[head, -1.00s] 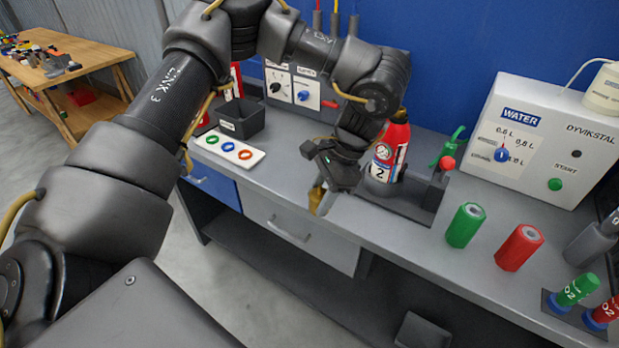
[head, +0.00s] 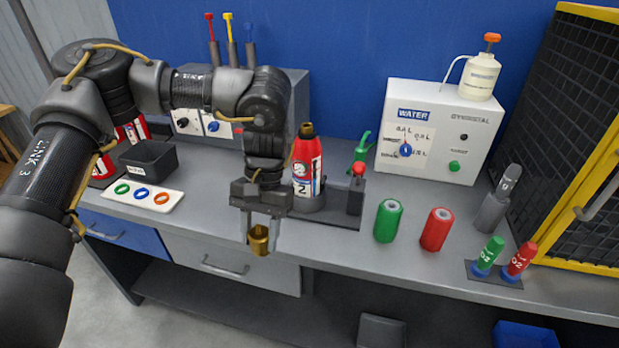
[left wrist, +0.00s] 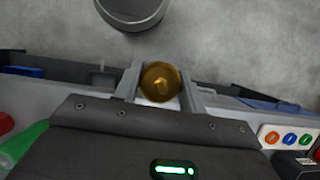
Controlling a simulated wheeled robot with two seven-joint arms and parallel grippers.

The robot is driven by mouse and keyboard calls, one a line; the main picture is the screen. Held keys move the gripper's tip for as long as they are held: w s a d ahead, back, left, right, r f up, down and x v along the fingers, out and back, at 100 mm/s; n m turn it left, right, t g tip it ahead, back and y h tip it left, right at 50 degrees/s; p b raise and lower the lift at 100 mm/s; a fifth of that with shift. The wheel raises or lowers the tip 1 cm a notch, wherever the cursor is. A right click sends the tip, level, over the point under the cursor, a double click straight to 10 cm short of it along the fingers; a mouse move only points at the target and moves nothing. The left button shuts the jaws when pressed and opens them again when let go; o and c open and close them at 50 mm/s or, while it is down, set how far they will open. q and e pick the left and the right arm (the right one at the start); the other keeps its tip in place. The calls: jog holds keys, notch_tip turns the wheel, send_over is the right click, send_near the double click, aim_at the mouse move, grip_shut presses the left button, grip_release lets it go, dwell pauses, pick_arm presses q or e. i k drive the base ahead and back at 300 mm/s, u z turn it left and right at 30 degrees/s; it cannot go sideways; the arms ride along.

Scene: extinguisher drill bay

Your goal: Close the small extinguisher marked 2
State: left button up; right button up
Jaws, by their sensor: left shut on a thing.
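The small red extinguisher marked 2 (head: 306,172) stands upright in a dark holder on the grey bench. Its brass neck shows at the top, with no head on it. My left gripper (head: 260,228) points down at the bench's front edge, left of and nearer than the extinguisher. It is shut on a round brass cap (head: 259,242), which also shows between the fingers in the left wrist view (left wrist: 160,82). A green lever piece (head: 361,148) stands at the right of the holder, behind a dark post with a red knob (head: 357,171). My right gripper is out of view.
A green cylinder (head: 388,221) and a red cylinder (head: 437,229) stand right of the holder. A white WATER unit (head: 440,130) stands behind them. A plate with three coloured rings (head: 170,204) and a black bin (head: 148,159) are left. A yellow-framed mesh cage (head: 560,130) bounds the right.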

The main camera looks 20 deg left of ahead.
aim_at(307, 156)
jog(key=z, duration=2.5)
jog(key=k, duration=1.55)
jog(key=u, duration=1.9)
jog(key=i, duration=0.5)
jog(key=u, duration=0.05)
